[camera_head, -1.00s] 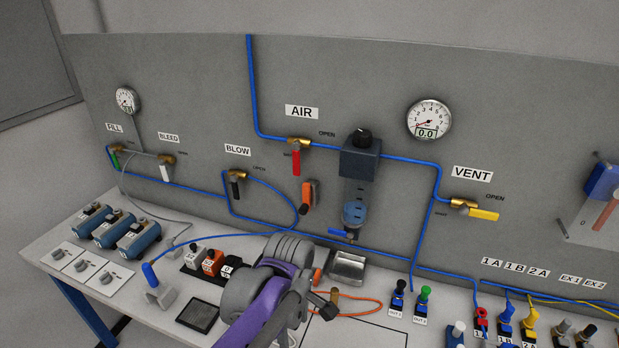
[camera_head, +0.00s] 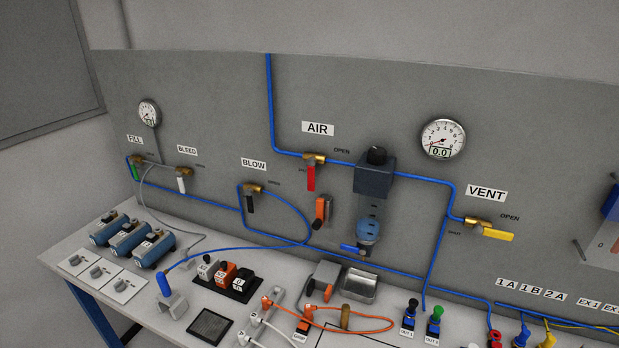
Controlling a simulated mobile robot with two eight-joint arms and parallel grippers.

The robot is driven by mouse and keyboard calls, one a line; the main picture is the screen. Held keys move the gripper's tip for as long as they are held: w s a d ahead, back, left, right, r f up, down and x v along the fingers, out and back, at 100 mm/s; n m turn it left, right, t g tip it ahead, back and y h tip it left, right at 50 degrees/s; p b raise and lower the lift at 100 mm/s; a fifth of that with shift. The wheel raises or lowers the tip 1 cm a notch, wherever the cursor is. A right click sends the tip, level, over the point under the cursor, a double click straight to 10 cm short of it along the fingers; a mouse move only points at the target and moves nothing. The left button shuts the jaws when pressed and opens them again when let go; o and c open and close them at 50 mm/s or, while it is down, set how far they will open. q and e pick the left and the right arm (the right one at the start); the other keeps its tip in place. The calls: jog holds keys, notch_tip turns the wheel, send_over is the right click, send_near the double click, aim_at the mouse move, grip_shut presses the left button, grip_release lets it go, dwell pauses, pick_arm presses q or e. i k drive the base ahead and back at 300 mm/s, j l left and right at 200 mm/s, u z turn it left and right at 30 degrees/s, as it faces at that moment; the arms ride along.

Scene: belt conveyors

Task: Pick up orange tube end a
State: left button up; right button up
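A thin orange tube (camera_head: 360,316) lies in a loop on the bench at the lower middle, beside a small brass cylinder (camera_head: 345,316). Its left stretch runs to an orange fitting (camera_head: 267,303) at a grey-white holder. Other small orange fittings (camera_head: 309,312) sit close to the tube near an orange block. I cannot read a letter on either tube end, so I cannot tell which is end a. Neither of my grippers is in view.
A grey metal tray (camera_head: 359,290) stands behind the tube. A black stand with small blocks (camera_head: 228,286) is to the left, with a dark square pad (camera_head: 209,326) in front. The upright panel (camera_head: 330,100) closes off the back.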

aim_at(266, 303)
jog(key=z, duration=1.45)
jog(key=u, duration=1.85)
jog(key=i+j+z, duration=0.1)
jog(key=i+z, duration=0.3)
jog(key=i, duration=0.15)
